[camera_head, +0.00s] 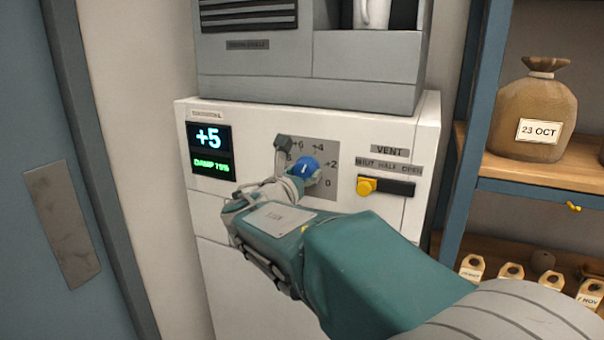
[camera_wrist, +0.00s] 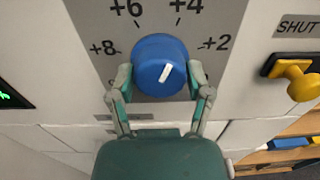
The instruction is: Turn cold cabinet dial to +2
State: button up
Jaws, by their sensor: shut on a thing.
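The blue dial knob (camera_head: 307,170) is on a grey scale plate (camera_head: 326,152) on the white cold cabinet (camera_head: 218,218). In the wrist view, my gripper (camera_wrist: 160,74) has one finger on each side of the knob (camera_wrist: 158,58), shut on it. The knob's white mark leans up and right, roughly toward +4. The +2 label (camera_wrist: 215,43) is right of the knob. The cabinet display (camera_head: 208,138) reads +5, with a green damp line below it. In the head view, my gripper (camera_head: 298,168) hides part of the scale's lower left.
A yellow vent lever (camera_head: 367,186) sits right of the dial, at the left end of its dark slot. A grey machine (camera_head: 365,80) stands on the cabinet. Shelves at right hold a brown sack (camera_head: 532,105) and several tagged items. A blue-grey door (camera_head: 60,120) is at left.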

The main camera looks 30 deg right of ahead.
dwell(0.3)
jog(key=m, duration=0.4)
jog(key=shift+w+m, duration=0.1)
jog(key=shift+m, duration=0.3)
jog(key=shift+r+m, duration=0.1)
jog(key=shift+m, duration=2.1)
jog(key=o, duration=0.9)
jog(key=shift+c, duration=0.2)
jog(key=shift+o, duration=1.3)
jog(key=shift+w+d, duration=0.1)
jog(key=shift+d, duration=0.15)
